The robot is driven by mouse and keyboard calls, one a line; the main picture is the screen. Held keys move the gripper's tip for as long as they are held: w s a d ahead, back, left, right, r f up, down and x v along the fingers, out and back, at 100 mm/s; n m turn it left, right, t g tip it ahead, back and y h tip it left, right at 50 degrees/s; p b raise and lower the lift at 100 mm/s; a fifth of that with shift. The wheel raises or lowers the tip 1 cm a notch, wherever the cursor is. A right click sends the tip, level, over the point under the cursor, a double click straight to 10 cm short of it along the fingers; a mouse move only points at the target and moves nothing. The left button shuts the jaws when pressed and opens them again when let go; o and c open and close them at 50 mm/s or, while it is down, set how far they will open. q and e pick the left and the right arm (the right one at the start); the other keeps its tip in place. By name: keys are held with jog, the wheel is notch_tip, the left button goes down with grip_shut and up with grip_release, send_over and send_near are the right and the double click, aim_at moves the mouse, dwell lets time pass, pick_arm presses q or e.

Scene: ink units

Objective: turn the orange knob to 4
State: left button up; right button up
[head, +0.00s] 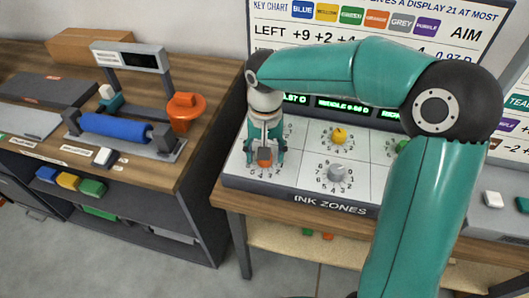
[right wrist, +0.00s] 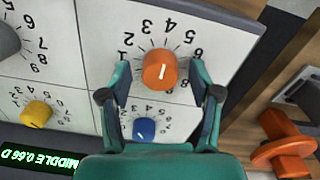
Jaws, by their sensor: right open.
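The orange knob (head: 264,155) is at the front left of the white ink zones panel (head: 300,178), with a number dial around it. In the right wrist view the knob (right wrist: 160,70) shows a white line on its top, close to upright in the picture, with the 3 and 4 beyond its upper end. I cannot tell which end is the pointer or the exact number. My right gripper (head: 265,161) points down over the knob. Its fingers are open, one on each side of the knob, with gaps visible in the right wrist view (right wrist: 160,76). My left gripper is not in view.
A grey knob (head: 337,172), a yellow knob (head: 339,135) and a green knob (head: 402,146) are on the panel. A blue knob (right wrist: 144,128) is close behind the orange one. The side bench left holds a blue roller (head: 113,127) and an orange handwheel (head: 185,108).

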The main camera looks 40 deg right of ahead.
notch_tip(320, 180, up, 12)
dwell(0.6)
dwell(0.4)
